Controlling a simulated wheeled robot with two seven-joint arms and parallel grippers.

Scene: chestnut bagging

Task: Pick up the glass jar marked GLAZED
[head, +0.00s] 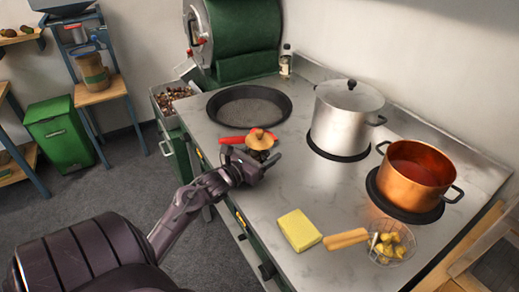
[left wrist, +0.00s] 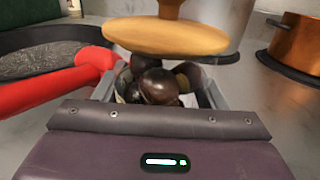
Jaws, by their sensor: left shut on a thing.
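A glass jar (head: 259,151) with a round wooden lid (head: 261,138) is at the front left of the worktop. My left gripper (head: 248,167) is shut on it from the front. In the left wrist view the wooden lid (left wrist: 165,37) is above the fingers, and dark brown, shiny chestnuts (left wrist: 157,86) show between them. No label is readable in either view, so I cannot tell whether it says GLAZED. I cannot tell whether the jar's base touches the worktop. My right gripper is not in view.
A dark pan (head: 248,106) and a red handle (head: 232,140) lie close behind and left of the jar. A steel pot (head: 343,118) and a copper pot (head: 413,176) stand to the right. A yellow sponge (head: 299,230) and a wire skimmer (head: 391,243) lie in front. The middle worktop is clear.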

